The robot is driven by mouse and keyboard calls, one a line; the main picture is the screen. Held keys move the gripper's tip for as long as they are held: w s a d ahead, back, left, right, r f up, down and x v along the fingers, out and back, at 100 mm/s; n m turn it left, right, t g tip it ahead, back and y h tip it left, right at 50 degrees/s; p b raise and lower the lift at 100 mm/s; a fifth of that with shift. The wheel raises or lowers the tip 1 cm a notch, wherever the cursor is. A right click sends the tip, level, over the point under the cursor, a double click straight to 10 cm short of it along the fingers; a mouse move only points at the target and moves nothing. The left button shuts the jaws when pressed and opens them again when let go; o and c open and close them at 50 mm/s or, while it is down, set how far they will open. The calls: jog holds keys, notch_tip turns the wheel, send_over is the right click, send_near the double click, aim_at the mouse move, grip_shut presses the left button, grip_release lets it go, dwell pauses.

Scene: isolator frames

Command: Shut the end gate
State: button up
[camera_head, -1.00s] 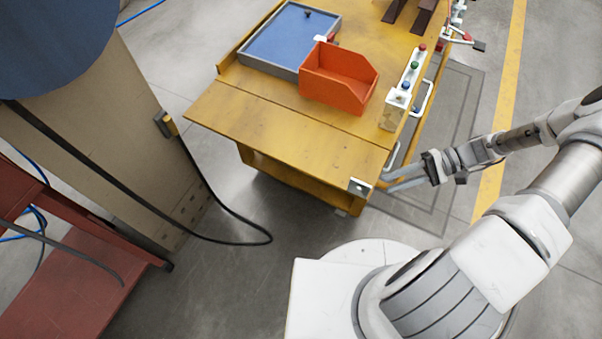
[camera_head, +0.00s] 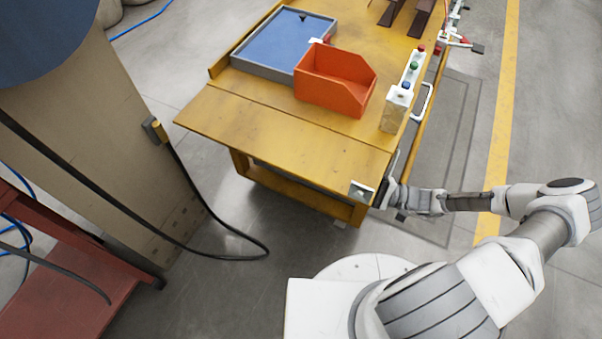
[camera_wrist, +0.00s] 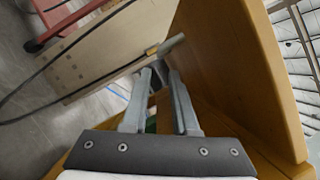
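The end gate (camera_head: 280,135) is a yellow panel at the near end of the yellow table, lying about level with the tabletop beyond a seam. A pale metal fitting (camera_head: 362,190) sits at its near right corner. My gripper (camera_head: 387,194) is at the gate's right edge beside that corner, its fingertips partly hidden in the head view. In the wrist view my gripper (camera_wrist: 160,75) shows two grey fingers with a gap between them. The gate's yellow face (camera_wrist: 225,65) fills the right side there, close beside the fingers. Contact with it cannot be told.
On the table (camera_head: 350,45) stand an orange bin (camera_head: 330,95), a blue tray (camera_head: 285,40) and a button box (camera_head: 400,95). A beige column (camera_head: 95,130) with a hanging black cable (camera_head: 205,200) stands left. A red cart (camera_head: 75,285) is lower left. Floor before the gate is clear.

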aim_at(302, 174)
jog(key=b+x, duration=0.1)
jog(key=x, duration=1)
jog(key=shift+a+b, duration=0.35)
jog(key=shift+c, duration=0.3)
grip_shut()
jog(key=shift+d, duration=0.1)
dwell(0.4)
